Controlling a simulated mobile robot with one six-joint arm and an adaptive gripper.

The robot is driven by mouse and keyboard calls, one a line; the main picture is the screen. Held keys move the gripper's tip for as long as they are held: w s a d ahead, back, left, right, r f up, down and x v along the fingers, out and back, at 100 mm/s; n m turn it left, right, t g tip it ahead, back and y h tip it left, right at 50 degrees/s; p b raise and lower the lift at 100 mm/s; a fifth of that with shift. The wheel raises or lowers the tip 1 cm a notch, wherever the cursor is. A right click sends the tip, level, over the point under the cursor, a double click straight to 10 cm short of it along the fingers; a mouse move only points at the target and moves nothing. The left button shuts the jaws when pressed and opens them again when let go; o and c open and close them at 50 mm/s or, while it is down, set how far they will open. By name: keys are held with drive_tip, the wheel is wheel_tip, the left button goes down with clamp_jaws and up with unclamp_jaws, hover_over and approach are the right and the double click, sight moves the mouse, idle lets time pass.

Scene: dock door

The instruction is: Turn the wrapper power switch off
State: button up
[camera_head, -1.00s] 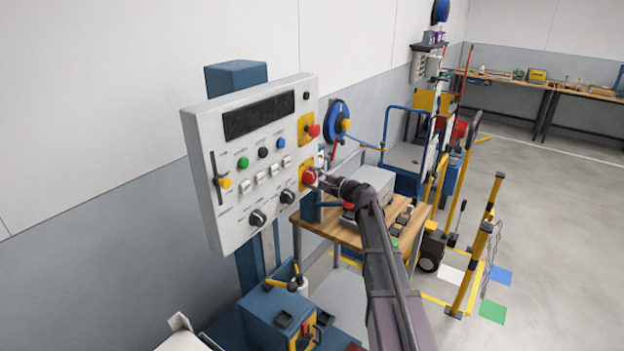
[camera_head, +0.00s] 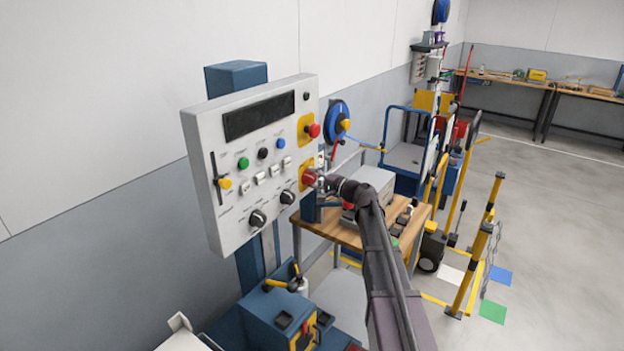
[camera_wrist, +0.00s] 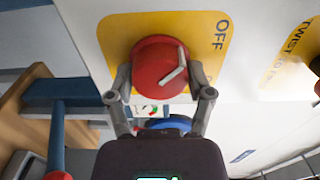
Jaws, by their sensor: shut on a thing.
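The wrapper control panel (camera_head: 232,190) is a pale box on a blue post, with buttons, small switches, knobs and a dark display. The power switch is a red round knob (camera_wrist: 160,66) on a yellow plate (camera_wrist: 117,30) at the panel's lower right. A pale pointer line crosses the knob, and the plate bears the word OFF at one corner. My gripper (camera_wrist: 160,96) is shut on the red knob, one finger on each side; it also shows in the head view (camera_head: 318,182), partly covering the knob.
Above the knob sits another red button (camera_head: 313,130) on a yellow plate. A wooden-topped bench (camera_head: 335,233) with a grey box (camera_head: 374,184) stands below and right of the panel, near my arm. Open floor (camera_head: 560,230) lies at the right.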

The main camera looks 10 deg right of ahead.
drive_tip(key=shift+w+r, duration=0.1)
drive_tip(key=shift+w, duration=0.1)
drive_tip(key=o, duration=1.1)
drive_tip(key=shift+a, duration=0.15)
drive_tip(key=shift+s, duration=0.15)
drive_tip(key=shift+v, duration=0.8)
drive_tip(key=v, duration=1)
drive_tip(key=shift+s, duration=0.1)
